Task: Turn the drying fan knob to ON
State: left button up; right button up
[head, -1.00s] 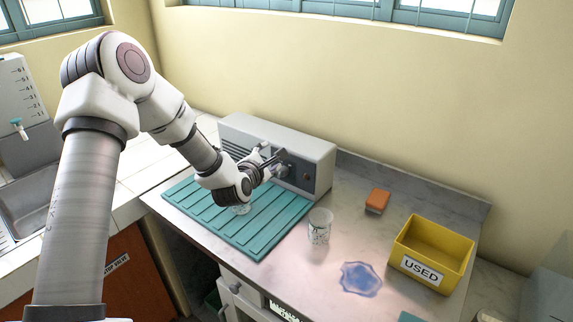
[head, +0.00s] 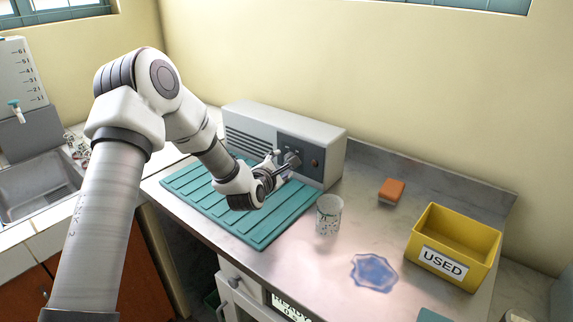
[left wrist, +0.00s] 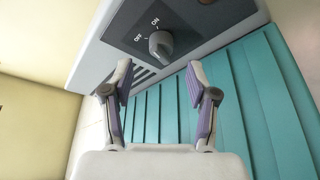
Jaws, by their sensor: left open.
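The drying fan (head: 240,117) is a grey box with a slatted front at the back of the counter. Its dark panel carries a grey round knob (left wrist: 160,44), seen clearly in the left wrist view with white lettering beside it. The pointer's exact setting is hard to tell. My left gripper (left wrist: 159,76) is open and empty, its two purple-padded fingers spread just short of the knob and apart from it. In the head view my left gripper (head: 281,164) is in front of the panel and partly covers the knob. My right gripper is not in view.
A teal ribbed mat (head: 262,232) lies under my left arm. An orange round part (head: 315,163) is on the fan panel.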

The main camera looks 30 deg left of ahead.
pick_arm(q)
jog(key=x, duration=0.5)
jog(key=shift+w+f, duration=0.25)
jog(key=shift+w, duration=0.1)
jog(key=shift+r, duration=0.1)
grip_shut()
jog(key=f+m+y+b, duration=0.1)
jog(key=m+b, duration=0.1)
jog(key=b, duration=0.2)
jog(key=shift+t, duration=0.4)
jog(key=shift+r+m+b, duration=0.15)
jog(key=shift+m+b, duration=0.15)
jog(key=shift+m, duration=0.1)
jog(key=shift+r, duration=0.25)
grip_release()
